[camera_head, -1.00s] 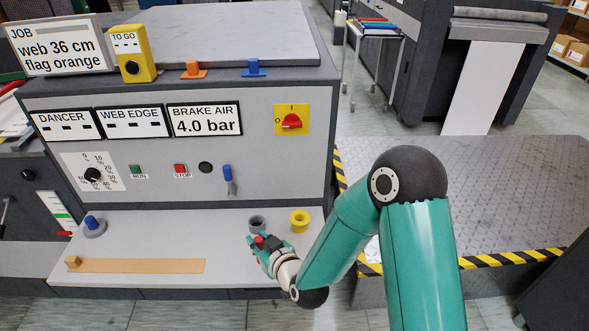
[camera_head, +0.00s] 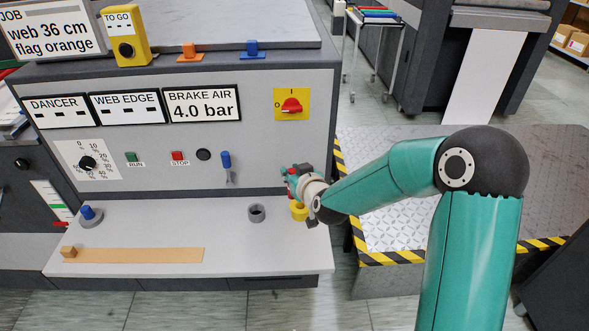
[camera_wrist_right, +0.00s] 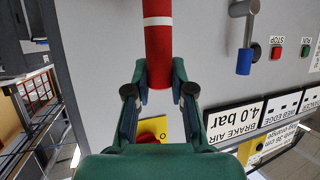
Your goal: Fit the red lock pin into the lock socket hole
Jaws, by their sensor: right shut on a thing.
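My right gripper (camera_head: 293,174) is in front of the panel's lower right part, above the shelf. In the right wrist view my right gripper (camera_wrist_right: 159,78) is shut on the red lock pin (camera_wrist_right: 158,55), a red rod with a white band. The pin's far end runs out of the top of that view. On the shelf stand a grey ring (camera_head: 257,213) with a dark hole and a yellow ring (camera_head: 298,213), partly covered by my right wrist. I cannot tell which is the lock socket. My left gripper is not in view.
The shelf (camera_head: 180,225) holds a blue-knobbed grey base (camera_head: 90,217) and a wooden strip (camera_head: 135,255). The panel carries a blue-tipped lever (camera_head: 226,162) and a red rotary switch (camera_head: 291,105). The shelf's middle is clear.

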